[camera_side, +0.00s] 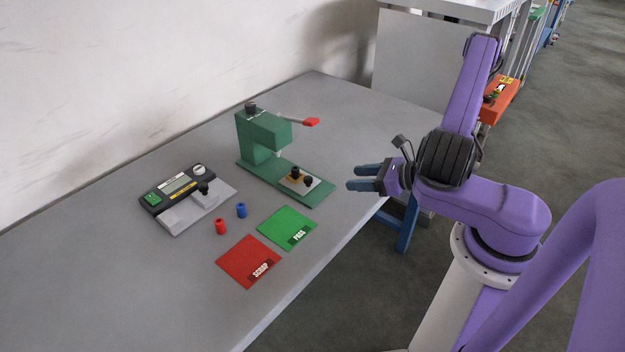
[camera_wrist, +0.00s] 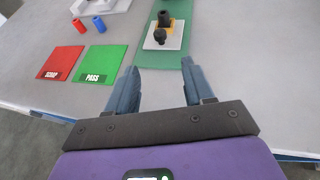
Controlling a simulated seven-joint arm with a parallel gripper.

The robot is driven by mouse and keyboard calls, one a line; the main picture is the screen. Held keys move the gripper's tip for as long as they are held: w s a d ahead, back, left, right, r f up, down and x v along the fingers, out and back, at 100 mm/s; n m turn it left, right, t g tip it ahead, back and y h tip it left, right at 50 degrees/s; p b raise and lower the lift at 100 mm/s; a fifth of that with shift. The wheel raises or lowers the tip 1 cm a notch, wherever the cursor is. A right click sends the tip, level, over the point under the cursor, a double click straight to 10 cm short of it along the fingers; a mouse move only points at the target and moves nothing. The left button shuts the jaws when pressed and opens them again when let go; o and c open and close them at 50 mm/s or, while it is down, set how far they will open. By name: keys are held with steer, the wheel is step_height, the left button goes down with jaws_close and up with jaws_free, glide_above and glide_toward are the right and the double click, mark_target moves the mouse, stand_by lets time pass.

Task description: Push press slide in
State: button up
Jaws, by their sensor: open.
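The green press (camera_side: 266,135) stands on the table with a red-tipped lever (camera_side: 311,122) at its upper right. Its slide (camera_side: 299,181), a pale plate with a yellow block and dark knobs, sits on the front part of the green base, out from under the press head. The slide also shows in the wrist view (camera_wrist: 163,36), straight ahead of my fingers. My gripper (camera_side: 364,178) is open and empty, above the table's right edge, to the right of the slide and apart from it.
A tester with a display (camera_side: 184,197) lies left of the press. The red SCRAP mat (camera_side: 245,257) and green PASS mat (camera_side: 283,226) lie nearer. The table (camera_side: 130,300) is clear at the front left.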

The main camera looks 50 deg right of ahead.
mark_target(300, 178)
steer(key=x, duration=1.4)
steer(key=shift+w+a+f, duration=0.1)
steer(key=shift+w, duration=0.1)
